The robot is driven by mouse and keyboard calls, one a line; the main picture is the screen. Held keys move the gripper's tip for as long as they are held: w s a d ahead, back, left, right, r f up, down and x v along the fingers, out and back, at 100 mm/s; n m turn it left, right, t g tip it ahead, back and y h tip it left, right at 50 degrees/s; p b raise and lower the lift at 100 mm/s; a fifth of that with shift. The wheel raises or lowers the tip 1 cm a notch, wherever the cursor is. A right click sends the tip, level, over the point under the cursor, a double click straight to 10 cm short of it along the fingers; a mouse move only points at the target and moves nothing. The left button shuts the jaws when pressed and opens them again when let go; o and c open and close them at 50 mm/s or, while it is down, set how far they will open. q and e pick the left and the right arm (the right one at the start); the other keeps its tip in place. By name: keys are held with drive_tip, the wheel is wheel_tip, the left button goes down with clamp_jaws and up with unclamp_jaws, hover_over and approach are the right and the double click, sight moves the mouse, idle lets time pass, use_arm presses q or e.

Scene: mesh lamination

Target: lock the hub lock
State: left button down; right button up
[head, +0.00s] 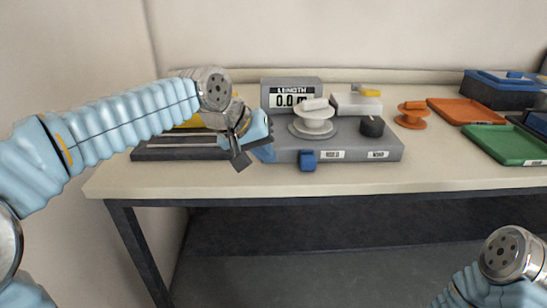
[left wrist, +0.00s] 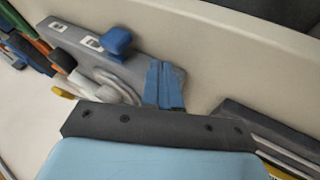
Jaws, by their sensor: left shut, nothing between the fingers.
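A grey winding machine (head: 365,150) stands on the bench, with a white spool on its hub (head: 313,122). A blue lever (head: 307,160), which looks like the hub lock, is on its front edge below the spool. It also shows in the left wrist view (left wrist: 118,40). My left gripper (head: 265,154) is shut and empty at the machine's left front corner, left of the lever and apart from it. Its blue fingers show closed together in the left wrist view (left wrist: 165,84). My right wrist shows at the lower right, but its fingers are not visible.
A length display (head: 291,95) stands behind the spool, and a black knob (head: 372,126) is at the machine's right. A dark slotted unit (head: 180,148) lies left of it. An orange spool (head: 411,115) and a green tray (head: 505,145) are to the right. The front bench strip is clear.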

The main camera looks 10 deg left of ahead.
use_arm(q)
drive_tip(key=v, duration=0.7)
drive_tip(key=shift+s+r, duration=0.2)
drive_tip(key=shift+r, duration=0.15)
